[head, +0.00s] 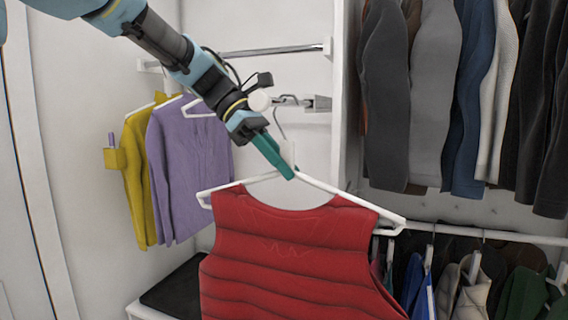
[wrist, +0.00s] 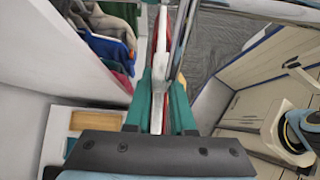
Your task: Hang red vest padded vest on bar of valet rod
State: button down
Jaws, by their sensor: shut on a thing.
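The red padded vest (head: 290,255) hangs on a white hanger (head: 340,192) in the lower middle of the head view. My gripper (head: 287,172), with teal fingers, is shut on the hanger's neck, just below its metal hook. In the wrist view my gripper (wrist: 161,95) has the white hanger (wrist: 158,105) between its fingers, with a strip of red vest (wrist: 181,25) beyond. The short valet rod (head: 296,102) with a white knob sticks out from the white panel. The hook's top overlaps the rod in the picture; I cannot tell whether it rests on it.
A purple sweater (head: 185,165) and a yellow garment (head: 137,175) hang at left, below a wall rail (head: 270,50). Dark and grey clothes (head: 435,90) fill the right, with more clothes on a lower rail (head: 500,237). A white panel (head: 342,90) divides the closet.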

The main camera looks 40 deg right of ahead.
jog(key=c, duration=0.7)
grip_release()
jog(key=b+v, duration=0.2)
jog(key=v, duration=0.9)
jog(key=shift+s, duration=0.1)
